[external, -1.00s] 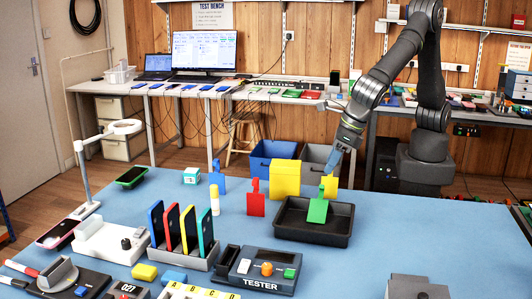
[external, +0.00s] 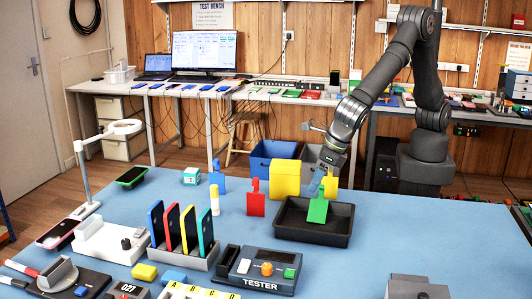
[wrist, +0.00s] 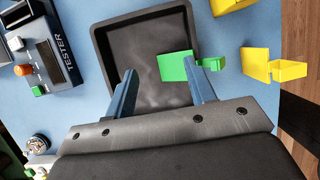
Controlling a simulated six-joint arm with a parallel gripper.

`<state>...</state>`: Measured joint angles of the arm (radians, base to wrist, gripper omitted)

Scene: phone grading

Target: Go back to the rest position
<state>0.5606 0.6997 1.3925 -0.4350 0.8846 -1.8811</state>
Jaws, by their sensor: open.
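My gripper (external: 315,188) is over the black tray (external: 283,229), close to the upper part of the green piece (external: 317,211). In the wrist view, its two blue fingers (wrist: 160,70) are apart with nothing held between them. The green piece (wrist: 174,67) stands in the black tray (wrist: 102,41) and shows near the right finger. I cannot tell whether that finger touches it.
A yellow block (external: 286,178) and a red piece (external: 255,202) stand behind and left of the tray. The tester (external: 262,270) is in front, and a phone rack (external: 190,258) stands to the left. The blue table is bare right of the tray.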

